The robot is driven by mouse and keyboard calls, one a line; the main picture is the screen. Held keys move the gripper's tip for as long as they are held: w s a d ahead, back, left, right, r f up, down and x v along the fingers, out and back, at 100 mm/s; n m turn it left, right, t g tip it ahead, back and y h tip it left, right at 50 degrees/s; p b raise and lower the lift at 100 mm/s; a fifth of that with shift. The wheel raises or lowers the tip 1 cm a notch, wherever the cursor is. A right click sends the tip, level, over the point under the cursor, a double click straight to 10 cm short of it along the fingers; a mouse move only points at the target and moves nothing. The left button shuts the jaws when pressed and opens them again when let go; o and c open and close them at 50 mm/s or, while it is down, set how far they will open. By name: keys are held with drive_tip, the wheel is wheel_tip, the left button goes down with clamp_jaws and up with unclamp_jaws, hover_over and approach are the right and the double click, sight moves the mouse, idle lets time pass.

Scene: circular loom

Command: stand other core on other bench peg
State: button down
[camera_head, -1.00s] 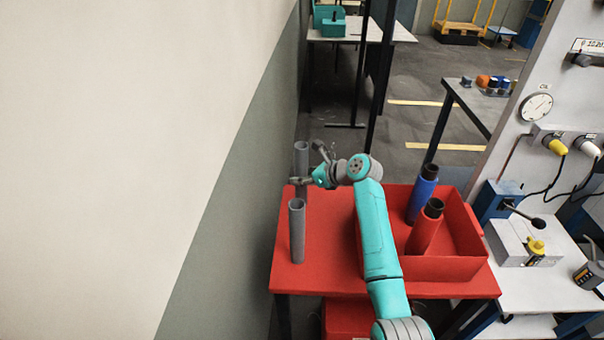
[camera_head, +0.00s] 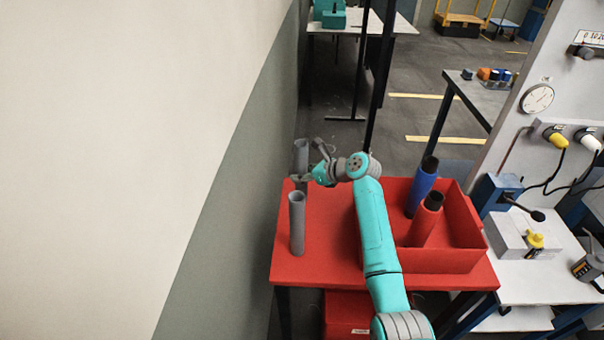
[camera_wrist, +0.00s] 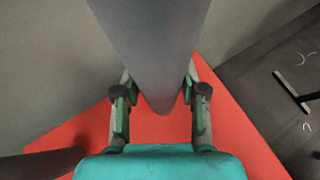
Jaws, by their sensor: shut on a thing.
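My gripper (camera_head: 302,178) is shut on a grey tube-shaped core (camera_head: 301,152) at the far left of the red bench (camera_head: 325,235). The held core is upright. In the wrist view the core (camera_wrist: 152,45) runs between both fingers, with its lower end over the red bench top (camera_wrist: 240,135). I cannot tell whether that end touches the bench. A second grey core (camera_head: 297,225) stands upright on the bench nearer to me. No bare peg shows; any peg under the held core is hidden.
A red bin (camera_head: 450,262) on the bench's right holds a blue bobbin (camera_head: 421,190) and a red bobbin (camera_head: 425,225) with dark tops. A wall (camera_head: 200,150) rises close along the left. The bench top between the cores and bin is clear, beneath my arm.

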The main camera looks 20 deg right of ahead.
drive_tip(key=shift+f, duration=0.35)
drive_tip(key=c, duration=0.6)
unclamp_jaws()
drive_tip(key=shift+o, duration=0.2)
drive_tip(key=v, duration=1.2)
